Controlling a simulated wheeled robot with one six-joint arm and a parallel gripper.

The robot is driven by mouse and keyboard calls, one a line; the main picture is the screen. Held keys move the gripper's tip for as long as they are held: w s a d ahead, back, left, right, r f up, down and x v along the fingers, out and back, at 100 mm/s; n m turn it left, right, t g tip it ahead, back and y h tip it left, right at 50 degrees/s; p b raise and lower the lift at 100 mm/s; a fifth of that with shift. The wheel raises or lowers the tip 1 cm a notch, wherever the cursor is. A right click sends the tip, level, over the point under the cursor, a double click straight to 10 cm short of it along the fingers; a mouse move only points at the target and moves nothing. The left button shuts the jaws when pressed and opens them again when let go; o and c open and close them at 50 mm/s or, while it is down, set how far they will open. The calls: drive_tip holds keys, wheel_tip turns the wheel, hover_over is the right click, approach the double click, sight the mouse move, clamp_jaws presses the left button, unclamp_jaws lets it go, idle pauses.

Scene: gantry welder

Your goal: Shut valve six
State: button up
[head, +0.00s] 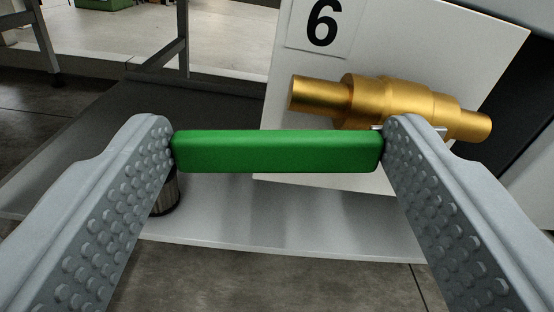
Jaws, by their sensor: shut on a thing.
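The valve has a brass body (400,102) mounted on a white panel (480,50) marked with a black 6 (323,22). Its green handle (275,152) lies level across the middle of the head view, in front of and below the brass body. My gripper (277,150) is shut on the green handle, with one fingertip at each end of it. The right fingertip hides the handle's right end and part of the panel. The brass pipe slants slightly down to the right. Where the handle joins the body is mostly hidden behind the right fingertip.
A light grey shelf or ledge (290,230) runs below the handle. A dark metal cylinder (168,195) stands behind the left finger. Grey frame legs (183,40) and a green box (103,4) are in the back left. Grey tiled floor (270,285) shows below.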

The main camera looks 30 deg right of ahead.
drive_tip(key=s+d+f+n, duration=0.1)
drive_tip(key=d+f+n, duration=0.3)
drive_tip(key=n, duration=1.1)
drive_tip(key=shift+s+d+f, duration=0.15)
drive_tip(key=shift+s+f, duration=0.1)
drive_tip(key=shift+f, duration=0.35)
drive_tip(key=shift+n, duration=0.3)
drive_tip(key=o, duration=1.4)
drive_tip(key=shift+s, duration=0.1)
drive_tip(key=v, duration=1.7)
drive_tip(key=shift+s, duration=0.1)
